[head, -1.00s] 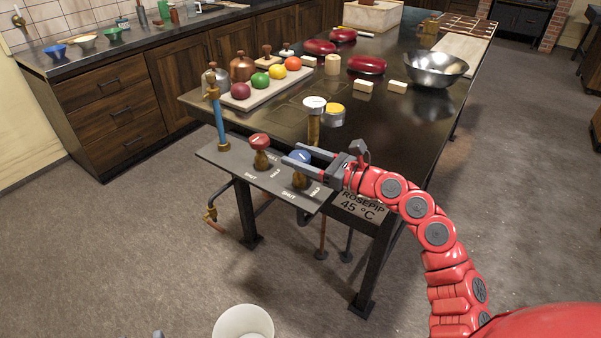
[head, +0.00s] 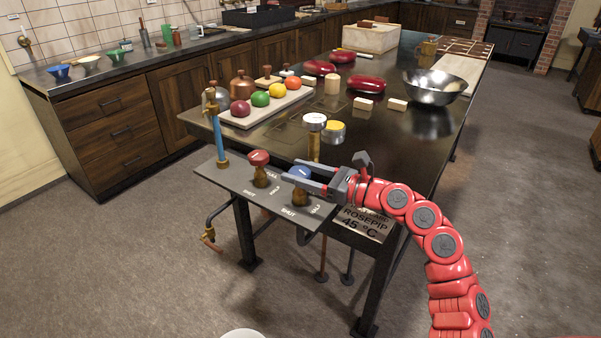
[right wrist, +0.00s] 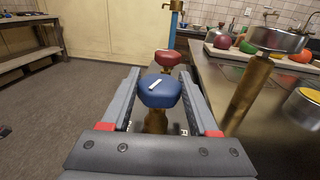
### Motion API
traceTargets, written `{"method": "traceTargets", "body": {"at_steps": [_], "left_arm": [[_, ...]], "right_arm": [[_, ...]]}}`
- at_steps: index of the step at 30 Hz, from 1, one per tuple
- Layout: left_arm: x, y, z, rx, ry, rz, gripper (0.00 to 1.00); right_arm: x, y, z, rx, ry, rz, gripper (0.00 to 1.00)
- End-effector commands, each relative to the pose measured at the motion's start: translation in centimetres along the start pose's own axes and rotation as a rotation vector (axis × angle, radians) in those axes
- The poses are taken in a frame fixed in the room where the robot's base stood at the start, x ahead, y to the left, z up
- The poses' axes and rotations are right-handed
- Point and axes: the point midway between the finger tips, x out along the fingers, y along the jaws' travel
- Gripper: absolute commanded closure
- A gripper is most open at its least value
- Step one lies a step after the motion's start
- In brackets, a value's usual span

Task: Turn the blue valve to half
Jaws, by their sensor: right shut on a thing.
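The blue valve (head: 299,174) has a blue knob with a white mark on a brass stem, on a grey panel (head: 222,182) at the table's near end. It also shows in the right wrist view (right wrist: 161,93), between the two fingers, its white mark slanting. My right gripper (head: 304,178) is shut on the blue knob, one finger on each side. The fingers partly hide the knob and stem in the head view. The panel carries SHUT and HALF labels. The red valve (head: 259,159) stands to the left of the blue one. My left gripper is not in view.
A blue and brass pipe (head: 217,127) rises at the panel's left end. A white-topped brass post (head: 315,124) and a yellow-topped tin (head: 334,131) stand just behind the gripper. A tray of fruit (head: 265,110) and a metal bowl (head: 436,86) are farther back.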

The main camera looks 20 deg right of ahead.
Motion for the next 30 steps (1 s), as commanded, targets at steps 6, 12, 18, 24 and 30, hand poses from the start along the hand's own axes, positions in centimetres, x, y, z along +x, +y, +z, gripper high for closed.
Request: {"method": "traceTargets", "body": {"at_steps": [6,12,18,24,30], "left_arm": [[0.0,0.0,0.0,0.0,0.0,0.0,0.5],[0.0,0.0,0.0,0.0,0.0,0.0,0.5],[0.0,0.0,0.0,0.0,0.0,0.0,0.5],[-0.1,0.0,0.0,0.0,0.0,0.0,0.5],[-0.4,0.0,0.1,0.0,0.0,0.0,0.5]], "right_arm": [[0.1,0.2,-0.1,0.001,0.002,0.005,0.95],[0.1,0.1,-0.1,0.0,0.001,0.003,0.13],[0.0,0.1,0.0,0.0,0.001,0.001,0.09],[-0.6,-0.1,-0.1,0.0,0.0,-0.001,0.09],[-4.3,-0.2,-0.1,0.0,0.001,-0.006,0.09]]}}
